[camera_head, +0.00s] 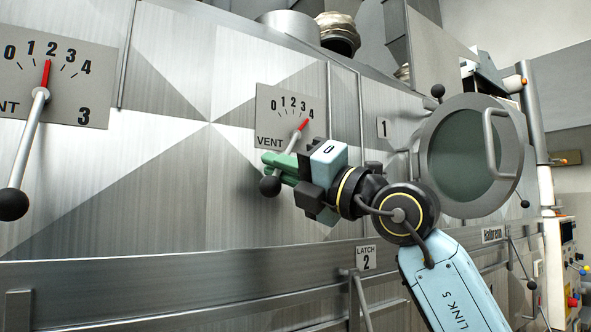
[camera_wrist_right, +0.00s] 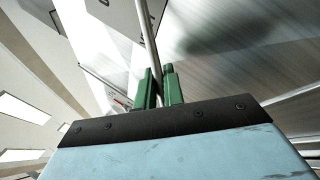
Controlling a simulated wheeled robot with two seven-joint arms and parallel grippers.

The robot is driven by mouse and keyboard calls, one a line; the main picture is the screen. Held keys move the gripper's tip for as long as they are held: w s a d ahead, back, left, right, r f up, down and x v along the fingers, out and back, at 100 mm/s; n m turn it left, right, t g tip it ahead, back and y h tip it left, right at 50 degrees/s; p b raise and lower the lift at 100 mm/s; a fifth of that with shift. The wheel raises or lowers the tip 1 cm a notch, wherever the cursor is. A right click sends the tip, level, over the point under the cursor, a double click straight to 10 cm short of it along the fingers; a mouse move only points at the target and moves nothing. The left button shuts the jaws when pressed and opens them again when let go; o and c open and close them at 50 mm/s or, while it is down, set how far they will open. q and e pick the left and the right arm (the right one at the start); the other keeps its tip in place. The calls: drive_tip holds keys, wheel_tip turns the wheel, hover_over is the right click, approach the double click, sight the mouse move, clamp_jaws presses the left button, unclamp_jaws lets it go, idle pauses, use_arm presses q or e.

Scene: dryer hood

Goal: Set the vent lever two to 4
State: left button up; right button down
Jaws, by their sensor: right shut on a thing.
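The vent lever (camera_head: 295,138) on the middle plate (camera_head: 268,104) has a red pointer that is tilted right and points at about 4 on the 0-to-4 scale. Its black ball knob (camera_head: 270,186) hangs at the lower left, just below my green fingers. My right gripper (camera_head: 277,164) is shut on the lever's rod. In the right wrist view the rod (camera_wrist_right: 150,42) runs between the green fingers (camera_wrist_right: 160,88). The gripper hides the plate's lower right part, so its number cannot be read. My left gripper is not in view.
Another vent lever (camera_head: 35,120), on the plate marked 3 (camera_head: 85,105), points at about 2. A round glass hatch (camera_head: 465,155) with a handle is right of my arm.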

drive_tip(key=shift+r, duration=0.1)
drive_tip(key=c, duration=1.5)
unclamp_jaws()
drive_tip(key=b+v, duration=0.3)
drive_tip(key=v, duration=1)
drive_tip(key=shift+s+d+b, duration=0.15)
drive_tip(key=shift+s+b, duration=0.05)
drive_tip(key=shift+b, duration=0.15)
